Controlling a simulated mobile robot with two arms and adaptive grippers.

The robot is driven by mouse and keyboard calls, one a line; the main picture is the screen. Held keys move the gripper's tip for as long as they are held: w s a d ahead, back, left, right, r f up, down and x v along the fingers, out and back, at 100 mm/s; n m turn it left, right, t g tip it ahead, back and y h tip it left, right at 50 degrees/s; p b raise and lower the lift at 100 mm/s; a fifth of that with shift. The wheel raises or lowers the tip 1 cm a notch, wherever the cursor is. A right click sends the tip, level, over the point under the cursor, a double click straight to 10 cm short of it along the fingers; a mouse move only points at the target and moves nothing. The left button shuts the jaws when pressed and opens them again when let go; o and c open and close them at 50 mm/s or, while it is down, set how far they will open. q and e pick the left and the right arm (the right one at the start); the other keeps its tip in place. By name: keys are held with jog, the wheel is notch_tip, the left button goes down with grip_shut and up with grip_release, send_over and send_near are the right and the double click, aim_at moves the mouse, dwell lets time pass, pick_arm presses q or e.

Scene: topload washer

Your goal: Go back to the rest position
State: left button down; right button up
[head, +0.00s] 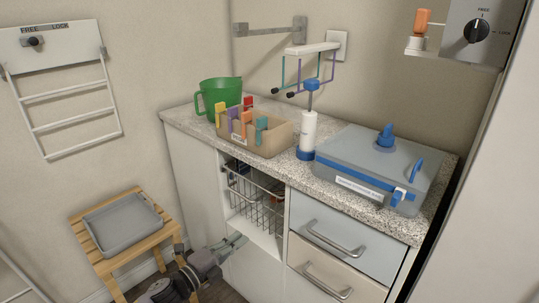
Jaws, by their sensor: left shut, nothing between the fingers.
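My left gripper (234,242) is low in the head view, in front of the white cabinet below the counter. Its arm comes up from the bottom edge. Its fingers look shut and hold nothing. The fingertips appear just below the wire basket (262,207) in the cabinet's open bay. I cannot tell whether they touch the cabinet front. My right gripper is out of view.
A wooden stool (88,233) with a grey tray (97,229) stands left of my arm. The speckled counter (322,181) holds a green jug (221,93), a divided caddy (275,147), a blue-white pump bottle (308,130) and a grey lidded box (345,153). Drawers (345,225) are right.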

pick_arm(q)
jog(key=s+a+f+n+y, duration=0.2)
jog(key=f+n+y, duration=0.1)
jog(key=f+n, duration=0.25)
jog(key=s+a+f+n+y, duration=0.2)
jog(key=s+f+n+y, duration=0.15)
jog(key=f, duration=0.35)
jog(key=s+a+f+n+g+y, duration=0.2)
jog(key=s+f+n+g, duration=0.25)
jog(key=s+f, duration=0.35)
jog(key=s+a+f+n+g+y, duration=0.2)
jog(key=s+f+n+g, duration=0.1)
jog(key=s+f+n, duration=0.4)
jog(key=s+a+f+n+g+p, duration=0.1)
jog(key=s+f+g+p, duration=0.2)
jog(key=s+p, duration=0.5)
jog(key=s+a+f+n+g+p, duration=0.1)
jog(key=s+f+p, duration=0.4)
jog(key=s, duration=2)
jog(key=a+g+p, duration=0.1)
jog(key=g+p, duration=0.1)
jog(key=p, duration=0.1)
jog(key=shift+s+f+p, duration=0.15)
jog(key=shift+s+p, duration=0.05)
jog(key=shift+p, duration=0.1)
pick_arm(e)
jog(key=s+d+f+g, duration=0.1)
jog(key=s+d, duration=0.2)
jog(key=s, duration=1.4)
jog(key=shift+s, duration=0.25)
